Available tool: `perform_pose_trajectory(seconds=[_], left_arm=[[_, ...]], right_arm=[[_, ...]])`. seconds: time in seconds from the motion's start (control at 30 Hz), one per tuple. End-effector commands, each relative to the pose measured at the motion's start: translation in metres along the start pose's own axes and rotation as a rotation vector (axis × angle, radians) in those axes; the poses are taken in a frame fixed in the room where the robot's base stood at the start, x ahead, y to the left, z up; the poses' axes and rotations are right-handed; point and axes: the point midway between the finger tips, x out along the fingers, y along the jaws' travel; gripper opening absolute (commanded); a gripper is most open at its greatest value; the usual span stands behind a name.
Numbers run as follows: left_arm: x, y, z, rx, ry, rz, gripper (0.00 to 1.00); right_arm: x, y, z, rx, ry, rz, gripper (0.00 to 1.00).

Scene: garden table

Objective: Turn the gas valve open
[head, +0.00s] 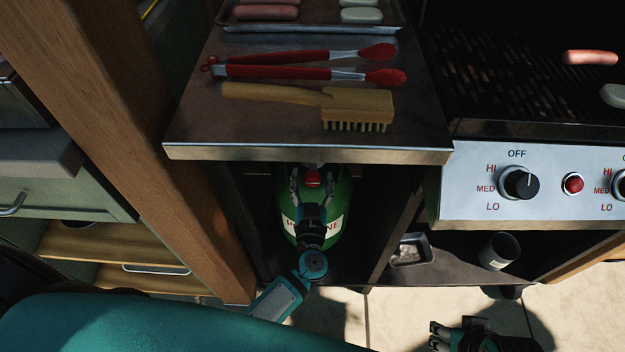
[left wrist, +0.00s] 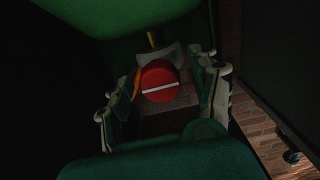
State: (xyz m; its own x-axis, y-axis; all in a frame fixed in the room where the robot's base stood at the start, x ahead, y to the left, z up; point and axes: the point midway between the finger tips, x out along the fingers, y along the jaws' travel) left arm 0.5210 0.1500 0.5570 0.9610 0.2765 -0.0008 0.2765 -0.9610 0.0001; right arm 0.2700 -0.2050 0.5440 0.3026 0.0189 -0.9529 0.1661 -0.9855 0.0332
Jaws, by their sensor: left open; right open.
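The green gas tank (head: 340,222) stands in the open cabinet under the side shelf, its label partly hidden by my gripper. Its red valve knob (head: 313,179) is at the top. In the left wrist view the round red knob (left wrist: 159,74) has a white stripe lying nearly level, slightly tilted. My left gripper (head: 311,178) is open, with a finger on each side of the knob; the left wrist view shows gaps between the fingers (left wrist: 164,84) and the knob. My right gripper (head: 437,334) is open and empty at the bottom edge, partly cut off.
The metal shelf (head: 200,130) overhangs the cabinet opening; red tongs (head: 290,72) and a wooden brush (head: 357,105) lie on it. The grill panel (head: 462,200) with its black knob (head: 520,183) is at the right. A small tray (head: 410,250) and a can (head: 500,251) sit below.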

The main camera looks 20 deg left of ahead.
Motion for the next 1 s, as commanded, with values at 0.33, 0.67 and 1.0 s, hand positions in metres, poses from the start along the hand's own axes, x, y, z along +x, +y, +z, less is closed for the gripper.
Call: perform_pose_trajectory(seconds=[0.33, 0.67, 1.0], left_arm=[[0.0044, -0.0001, -0.0004, 0.001, 0.001, 0.000, 0.62], [0.0042, -0.0001, -0.0004, 0.000, 0.001, 0.000, 0.19], [0.0040, -0.0001, -0.0006, -0.018, 0.000, -0.001, 0.05]], right_arm=[[-0.0032, 0.0003, 0.0003, 0.000, 0.001, 0.001, 0.44], [-0.0031, 0.0002, 0.0004, 0.000, 0.001, 0.001, 0.44], [-0.0029, 0.0001, -0.0005, 0.000, 0.003, 0.000, 0.44]])
